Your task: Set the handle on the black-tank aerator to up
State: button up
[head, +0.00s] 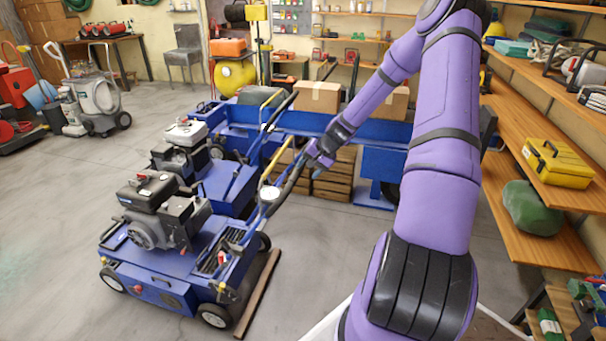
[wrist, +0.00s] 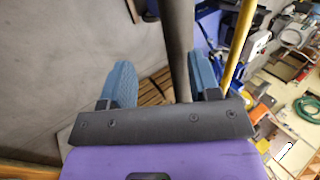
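The black-tank aerator (head: 150,192) is the blue machine at the front left in the head view, with a black tank on its engine. Its handle (head: 290,184) slopes up and right from the machine's rear to my gripper (head: 318,157). In the wrist view, my gripper (wrist: 164,82) has its two blue fingers apart. A dark bar (wrist: 176,40), apparently this handle, runs between them, closer to the right finger. A gap shows on the left; contact on the right cannot be told. The handle's far end is hidden by my gripper.
A second aerator with a white tank (head: 186,133) stands just behind. A yellow bar (wrist: 240,42) passes right of my fingers. A blue trailer (head: 385,133) and wooden crates (head: 335,180) stand behind; shelves (head: 545,175) line the right.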

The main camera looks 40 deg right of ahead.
jog(key=v, duration=0.7)
jog(key=shift+a+r, duration=0.15)
jog(key=shift+r, duration=0.1)
jog(key=s+a+r+n+g+h, duration=0.15)
jog(key=s+a+r+n, duration=0.25)
jog(key=a+r, duration=0.6)
jog(key=s+a+r+n+g+h, duration=0.15)
jog(key=s+a+r+n, duration=0.3)
jog(key=a+r, duration=0.65)
jog(key=s+a+r+n+t, duration=0.1)
jog(key=s+a+r, duration=0.1)
jog(key=s, duration=0.4)
jog(key=s+a+r+n+t, duration=0.1)
jog(key=s+a+r, duration=0.2)
jog(key=s, duration=0.4)
jog(key=s+a+r+n, duration=0.1)
jog(key=s+a+r, duration=0.2)
jog(key=s, duration=0.4)
jog(key=shift+r+t+h, duration=0.3)
jog(key=shift+r+t, duration=0.05)
jog(key=shift+t, duration=0.05)
jog(key=shift+s, duration=0.1)
